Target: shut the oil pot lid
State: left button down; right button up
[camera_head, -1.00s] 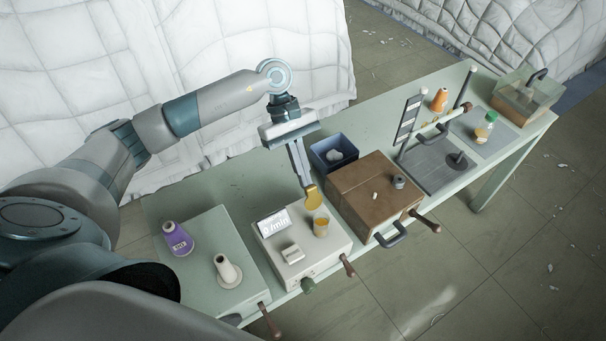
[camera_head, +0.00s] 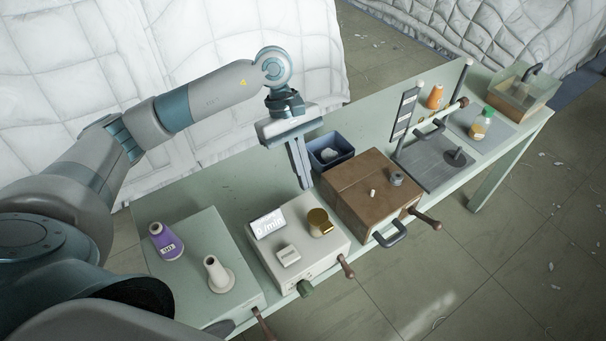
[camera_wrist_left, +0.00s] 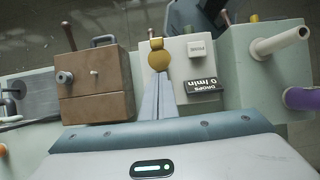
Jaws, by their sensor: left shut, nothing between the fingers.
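The oil pot (camera_head: 320,231) is a small amber cup on the white box with the drop display. Its gold lid (camera_head: 318,216) lies down over the pot's mouth in the head view and looks shut; a small gap cannot be ruled out. The lid also shows as a gold disc in the wrist view (camera_wrist_left: 159,61), just beyond my fingertips. My left gripper (camera_head: 306,184) is shut and empty, pointing down, a little above and behind the pot in the head view. It also shows in the wrist view (camera_wrist_left: 160,82). My right gripper is not in view.
The white box (camera_head: 286,230) carries a display and a small block. A brown box (camera_head: 345,189) with a dark handle stands to its right, a blue bin (camera_head: 341,145) behind. A purple spool (camera_head: 166,243) and a pale spool (camera_head: 217,275) stand left.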

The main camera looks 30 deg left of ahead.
pick_arm(q)
jog(key=shift+r, duration=0.1)
jog(key=s+d+r+b, duration=0.3)
jog(key=d+r, duration=0.3)
jog(key=d, duration=0.2)
jog(key=shift+s+d+b, duration=0.2)
jog(key=shift+s+b, duration=0.15)
jog(key=shift+s, duration=0.55)
jog(key=shift+r, duration=0.15)
